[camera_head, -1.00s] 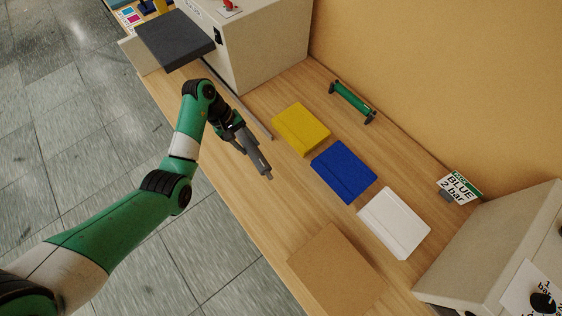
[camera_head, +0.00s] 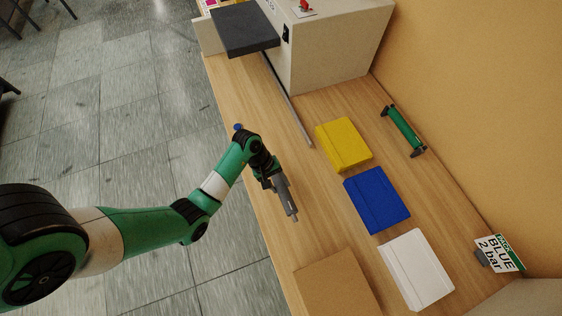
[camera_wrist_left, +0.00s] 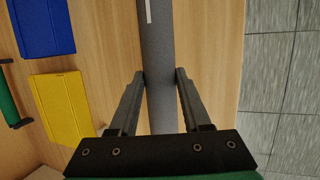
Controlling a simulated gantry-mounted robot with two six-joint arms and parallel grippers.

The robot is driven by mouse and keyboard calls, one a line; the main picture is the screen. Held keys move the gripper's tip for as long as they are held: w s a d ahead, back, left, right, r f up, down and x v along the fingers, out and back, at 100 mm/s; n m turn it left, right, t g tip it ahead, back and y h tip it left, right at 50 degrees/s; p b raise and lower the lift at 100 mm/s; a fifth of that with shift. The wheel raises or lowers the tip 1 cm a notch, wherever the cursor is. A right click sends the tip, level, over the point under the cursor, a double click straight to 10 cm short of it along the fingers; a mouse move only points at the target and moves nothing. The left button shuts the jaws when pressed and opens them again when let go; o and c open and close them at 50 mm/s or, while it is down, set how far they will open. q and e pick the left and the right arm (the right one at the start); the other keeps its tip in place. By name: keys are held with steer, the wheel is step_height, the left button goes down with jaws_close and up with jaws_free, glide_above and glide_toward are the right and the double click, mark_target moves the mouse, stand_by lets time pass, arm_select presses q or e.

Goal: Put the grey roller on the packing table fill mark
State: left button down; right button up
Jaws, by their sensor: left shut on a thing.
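My left gripper (camera_head: 275,183) is shut on the grey roller (camera_head: 287,201), which is held over the near strip of the wooden table, left of the blue block. In the left wrist view the roller (camera_wrist_left: 160,60) runs lengthwise between the two fingers (camera_wrist_left: 160,85), with a white stripe near the top edge. How high it is above the wood is hard to tell. I cannot make out a fill mark on the packing table (camera_head: 310,225). My right gripper is not in view.
Yellow (camera_head: 343,146), blue (camera_head: 377,201) and white (camera_head: 416,270) blocks stand in a row. A brown board (camera_head: 335,285) lies at the near end. A green-handled roller (camera_head: 404,130) and a "BLUE 2 bar" sign (camera_head: 499,254) are by the wall. A grey bar (camera_head: 287,100) lies farther back.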

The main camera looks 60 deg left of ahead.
mark_target(280, 196)
arm_select(q)
steer(key=shift+s+d+f, duration=0.25)
steer(key=shift+d+f, duration=0.6)
steer(key=shift+f, duration=0.25)
steer(key=f, duration=0.1)
steer(key=f+b, duration=0.1)
steer(key=f, duration=0.1)
steer(key=shift+s+d, duration=0.15)
steer(key=shift+d, duration=0.15)
steer(key=shift+f, duration=0.25)
steer(key=shift+f, duration=0.15)
steer(key=c, duration=0.6)
jaws_free()
